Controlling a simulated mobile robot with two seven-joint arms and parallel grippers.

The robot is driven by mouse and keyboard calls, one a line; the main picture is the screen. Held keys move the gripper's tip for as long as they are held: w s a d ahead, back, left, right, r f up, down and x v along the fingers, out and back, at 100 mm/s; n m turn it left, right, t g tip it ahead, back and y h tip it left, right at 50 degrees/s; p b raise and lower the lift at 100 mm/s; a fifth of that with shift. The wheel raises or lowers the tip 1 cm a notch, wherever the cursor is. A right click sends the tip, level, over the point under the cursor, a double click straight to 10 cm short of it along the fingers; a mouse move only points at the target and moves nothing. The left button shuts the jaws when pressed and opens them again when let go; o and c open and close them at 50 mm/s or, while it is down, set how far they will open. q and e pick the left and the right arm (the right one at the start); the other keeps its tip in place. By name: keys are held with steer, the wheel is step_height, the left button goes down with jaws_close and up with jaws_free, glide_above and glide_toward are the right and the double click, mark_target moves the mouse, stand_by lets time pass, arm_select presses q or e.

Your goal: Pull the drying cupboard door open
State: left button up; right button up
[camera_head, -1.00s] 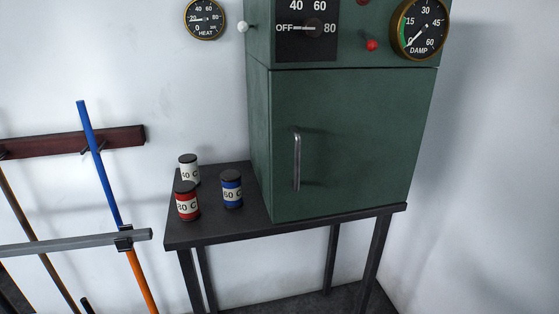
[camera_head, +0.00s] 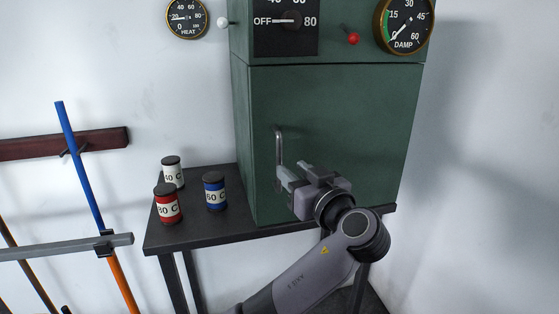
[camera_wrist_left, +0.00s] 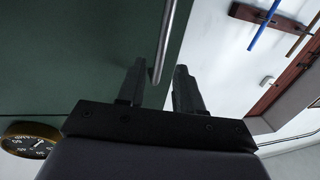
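The drying cupboard door (camera_head: 340,110) is dark green and shut on the cupboard's lower part. Its upright metal handle (camera_head: 279,146) is on the door's left side. The handle also crosses the top of the left wrist view (camera_wrist_left: 166,40). My left gripper (camera_head: 285,180) is at the handle's lower end, in front of the door. In the left wrist view its two fingers (camera_wrist_left: 160,72) are apart, with the handle's end showing between them. I cannot tell whether they touch it. The fingers hide part of the handle's lower end in the head view. My right gripper is not in view.
The cupboard stands on a black table (camera_head: 205,235). A white-labelled can (camera_head: 172,177), a red can (camera_head: 167,208) and a blue can (camera_head: 214,195) stand left of it. A rack of poles (camera_head: 80,245) is further left. A damp gauge (camera_head: 403,22) is above the door.

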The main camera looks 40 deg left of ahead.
mark_target(281, 160)
arm_select(q)
steer(key=shift+w+a+r, duration=0.15)
steer(key=shift+a+r, duration=0.1)
steer(key=shift+a, duration=0.15)
steer(key=p+x, duration=0.2)
steer(key=x, duration=0.3)
steer(key=shift+w+a+f, duration=0.15)
steer(key=shift+w+a, duration=0.15)
steer(key=shift+a, duration=0.25)
jaws_close()
